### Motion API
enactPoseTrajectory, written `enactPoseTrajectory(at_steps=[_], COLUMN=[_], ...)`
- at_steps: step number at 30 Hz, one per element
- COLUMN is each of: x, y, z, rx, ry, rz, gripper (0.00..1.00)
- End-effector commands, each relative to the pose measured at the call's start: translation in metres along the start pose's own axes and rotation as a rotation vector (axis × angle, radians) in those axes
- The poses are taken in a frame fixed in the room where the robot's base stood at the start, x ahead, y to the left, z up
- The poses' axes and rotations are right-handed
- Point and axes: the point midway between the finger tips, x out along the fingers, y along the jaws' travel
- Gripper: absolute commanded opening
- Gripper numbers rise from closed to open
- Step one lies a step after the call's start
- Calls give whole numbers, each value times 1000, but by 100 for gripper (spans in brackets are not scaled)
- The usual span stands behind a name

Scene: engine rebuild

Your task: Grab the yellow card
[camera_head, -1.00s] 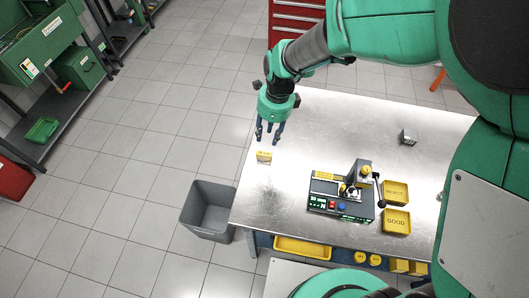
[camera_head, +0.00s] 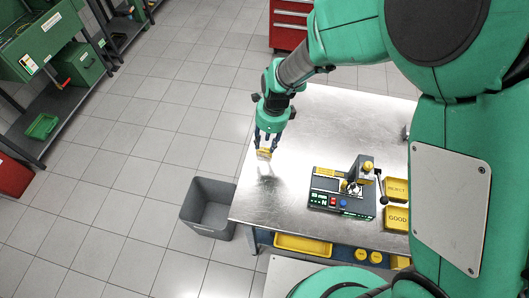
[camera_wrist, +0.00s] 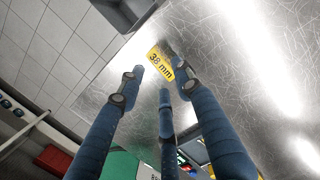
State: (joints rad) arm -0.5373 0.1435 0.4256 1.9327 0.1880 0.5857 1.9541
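The yellow card (camera_head: 264,153) is a small yellow block above the near left part of the metal table. In the wrist view its face reads "38 mm" (camera_wrist: 160,63), between and just past my fingertips. In the wrist view the right fingertip overlaps the card's edge, while contact at the left fingertip is hard to make out. A dark patch on the table below suggests the card is slightly raised.
The metal table (camera_head: 310,115) is mostly bare around the card. A black fixture (camera_head: 340,190) with buttons and a lever stands to the right, beside yellow REJECT (camera_head: 396,188) and GOOD (camera_head: 397,218) trays. A grey bin (camera_head: 208,207) stands on the floor left of the table.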

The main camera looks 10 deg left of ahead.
Motion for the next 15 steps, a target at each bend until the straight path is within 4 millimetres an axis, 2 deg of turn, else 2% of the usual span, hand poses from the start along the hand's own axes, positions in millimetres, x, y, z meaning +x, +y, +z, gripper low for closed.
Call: enactPoseTrajectory(at_steps=[4, 15], x=[8, 10], y=[0, 0], z=[0, 0], rx=[0, 0], ry=[1, 0], rz=[1, 1], gripper=[34, 34])
